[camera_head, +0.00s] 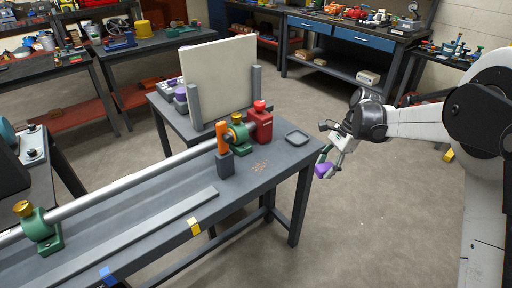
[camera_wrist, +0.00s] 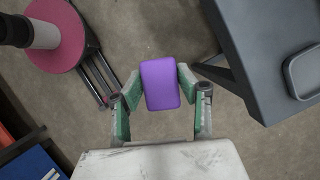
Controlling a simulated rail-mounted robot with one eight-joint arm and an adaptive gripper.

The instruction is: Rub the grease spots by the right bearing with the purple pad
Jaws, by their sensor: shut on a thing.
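My gripper (camera_wrist: 161,86) is shut on the purple pad (camera_wrist: 160,84), which sits between its green-and-grey fingers. In the head view the pad (camera_head: 323,171) hangs beyond the right end of the grey bench, over the floor, apart from the bench. Small brown grease spots (camera_head: 260,167) lie on the bench top near its right end. An orange piece on a dark block (camera_head: 224,160) stands left of the spots.
A grey square tray (camera_head: 297,138) lies at the bench's right corner; its edge also shows in the wrist view (camera_wrist: 289,74). A long shaft (camera_head: 130,180) runs left to another green bearing (camera_head: 40,230). A pale upright panel (camera_head: 218,76) stands behind.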

